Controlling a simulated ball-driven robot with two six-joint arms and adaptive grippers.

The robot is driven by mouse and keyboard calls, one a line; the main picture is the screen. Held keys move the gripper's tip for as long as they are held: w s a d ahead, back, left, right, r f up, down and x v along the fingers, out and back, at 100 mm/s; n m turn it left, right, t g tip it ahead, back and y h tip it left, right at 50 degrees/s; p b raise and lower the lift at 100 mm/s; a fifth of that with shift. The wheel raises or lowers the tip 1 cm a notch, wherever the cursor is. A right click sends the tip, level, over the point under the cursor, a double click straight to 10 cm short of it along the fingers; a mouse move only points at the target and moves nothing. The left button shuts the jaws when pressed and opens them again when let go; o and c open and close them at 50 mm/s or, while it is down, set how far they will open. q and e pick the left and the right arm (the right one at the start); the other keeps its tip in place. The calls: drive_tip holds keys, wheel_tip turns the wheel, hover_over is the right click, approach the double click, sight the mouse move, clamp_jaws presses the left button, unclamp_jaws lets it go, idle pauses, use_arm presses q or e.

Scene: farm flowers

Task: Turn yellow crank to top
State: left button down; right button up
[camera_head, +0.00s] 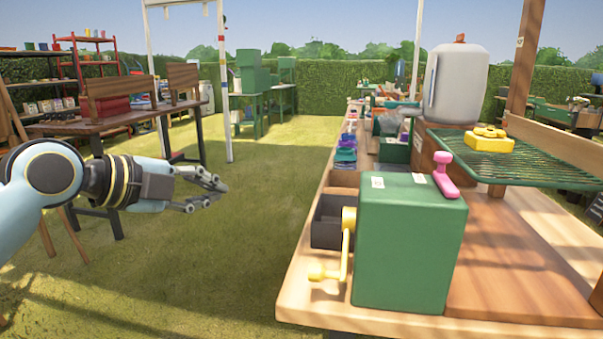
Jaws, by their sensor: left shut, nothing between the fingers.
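The yellow crank (346,250) is on the left side of a green box (411,245) that stands on the wooden table. Its arm hangs downward and its handle knob (325,273) is at the bottom, pointing left. My left gripper (222,188) is shut and empty. It hangs in the air over the grass, left of the table and well apart from the crank. My right gripper does not show.
A pink lever (444,175) stands on top of the green box. A dark bin (328,218) sits behind the crank. A green wire rack (510,160) carries a yellow object (488,139) at right. Free grass lies between my left arm and the table.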

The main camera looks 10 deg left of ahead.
use_arm(q)
drive_tip(key=s+d+r+g+h+p, duration=0.2)
drive_tip(key=s+d+r+g+p, duration=0.15)
drive_tip(key=s, duration=0.35)
drive_tip(key=s+d+r+g+h+p, duration=0.2)
drive_tip(key=s+d+g+p, duration=0.1)
drive_tip(key=s+d+p, duration=0.3)
drive_tip(key=p, duration=0.4)
approach(342, 279)
drive_tip(key=d+r, duration=0.1)
drive_tip(key=d, duration=0.2)
drive_tip(key=shift+w+f, duration=0.45)
drive_tip(key=shift+f, duration=0.4)
drive_tip(key=shift+w+f, duration=0.45)
drive_tip(key=shift+f, duration=0.35)
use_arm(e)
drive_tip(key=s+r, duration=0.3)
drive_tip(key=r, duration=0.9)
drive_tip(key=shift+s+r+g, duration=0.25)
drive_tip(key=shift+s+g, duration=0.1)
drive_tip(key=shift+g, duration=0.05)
